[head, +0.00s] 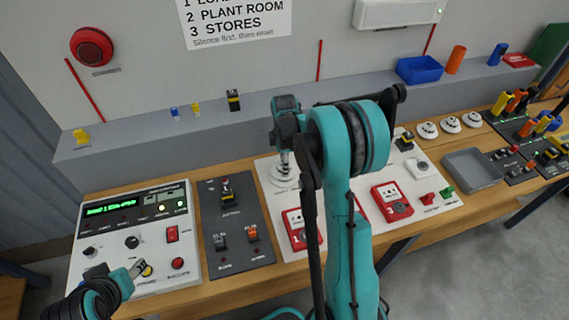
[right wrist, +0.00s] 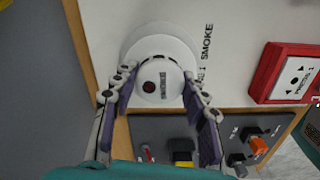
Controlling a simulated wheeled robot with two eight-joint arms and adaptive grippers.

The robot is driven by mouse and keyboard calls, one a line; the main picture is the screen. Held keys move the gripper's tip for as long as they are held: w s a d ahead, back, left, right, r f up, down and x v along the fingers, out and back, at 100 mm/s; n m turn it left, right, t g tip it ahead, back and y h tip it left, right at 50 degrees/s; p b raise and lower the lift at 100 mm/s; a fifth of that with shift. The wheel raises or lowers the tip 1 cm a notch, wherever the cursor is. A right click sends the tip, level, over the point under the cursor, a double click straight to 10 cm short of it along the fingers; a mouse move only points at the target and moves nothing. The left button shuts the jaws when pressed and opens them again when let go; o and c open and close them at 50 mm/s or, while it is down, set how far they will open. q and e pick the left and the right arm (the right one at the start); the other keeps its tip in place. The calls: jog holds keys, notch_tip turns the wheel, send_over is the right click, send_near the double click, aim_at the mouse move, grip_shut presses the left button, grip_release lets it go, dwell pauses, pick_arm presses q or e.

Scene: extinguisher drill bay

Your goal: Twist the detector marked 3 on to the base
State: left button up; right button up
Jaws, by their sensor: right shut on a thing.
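My right gripper (head: 285,158) is shut on a round white detector (right wrist: 153,82) with a dark red spot and a small grey label; I cannot read its number. The detector sits over a wider white round base (right wrist: 134,38) on the white board, beside lettering ending "1 SMOKE". In the head view the base (head: 281,182) shows partly below my gripper. Whether the detector is seated or just above the base I cannot tell. My left gripper (head: 137,268) is at the lower left, over the control panel by a yellow button; its finger opening is unclear.
Several white round detectors (head: 450,125) stand in a row at the right, near a grey tray (head: 472,171). Red call points (head: 391,201) are on the board, partly behind my right arm. A dark switch panel (head: 236,240) lies between the board and the control panel (head: 108,251).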

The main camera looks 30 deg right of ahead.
jog(key=shift+f+b, duration=0.75)
jog(key=shift+f, duration=0.05)
dwell(0.8)
jog(key=shift+m, duration=1.1)
jog(key=shift+m+b, duration=0.35)
jog(key=shift+m, duration=0.45)
jog(key=shift+m, duration=0.4)
jog(key=shift+m, duration=0.9)
